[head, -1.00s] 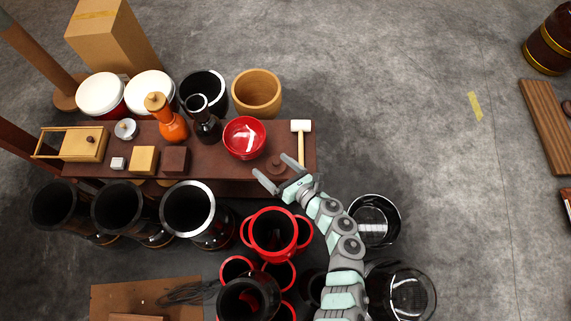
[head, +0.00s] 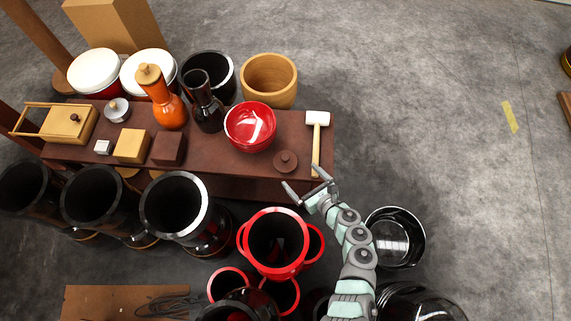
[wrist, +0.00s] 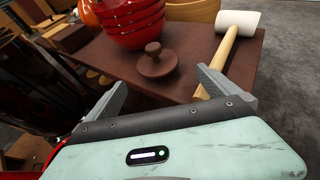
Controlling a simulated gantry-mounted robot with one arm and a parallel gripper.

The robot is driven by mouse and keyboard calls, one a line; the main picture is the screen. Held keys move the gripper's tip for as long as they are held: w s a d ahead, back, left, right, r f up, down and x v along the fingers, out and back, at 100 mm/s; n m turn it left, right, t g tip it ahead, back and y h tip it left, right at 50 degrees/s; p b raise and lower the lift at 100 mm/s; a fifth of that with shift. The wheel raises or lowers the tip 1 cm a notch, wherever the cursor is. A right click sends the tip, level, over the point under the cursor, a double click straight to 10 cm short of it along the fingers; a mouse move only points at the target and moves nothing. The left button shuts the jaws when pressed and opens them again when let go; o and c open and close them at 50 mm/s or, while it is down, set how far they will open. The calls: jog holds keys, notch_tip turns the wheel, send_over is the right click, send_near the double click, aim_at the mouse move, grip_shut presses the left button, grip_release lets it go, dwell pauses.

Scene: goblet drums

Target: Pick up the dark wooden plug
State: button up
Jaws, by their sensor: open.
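The dark wooden plug (head: 286,160), a round disc with a small knob on top, sits on the brown bench (head: 226,163) near its right end. It also shows in the wrist view (wrist: 157,61), upright with its knob up, ahead of my gripper and between the lines of its fingers. My gripper (head: 309,190) is in front of the bench's near edge, close to the plug but apart from it. In the wrist view its two fingers (wrist: 160,93) are spread wide with nothing between them.
A mallet (head: 317,143) with a white head lies right of the plug. A stack of red bowls (head: 250,127) stands behind it to the left. Red-rimmed drums (head: 276,243) stand below the bench, left of my arm. A clear black vessel (head: 394,238) is right of my arm.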

aim_at(287, 164)
jog(key=b+x, duration=0.1)
jog(key=x, duration=0.4)
jog(key=b+x, duration=0.1)
jog(key=x, duration=0.3)
jog(key=shift+w+a, duration=0.25)
jog(key=shift+a, duration=0.2)
jog(key=shift+s, duration=0.1)
jog(key=c, duration=1.4)
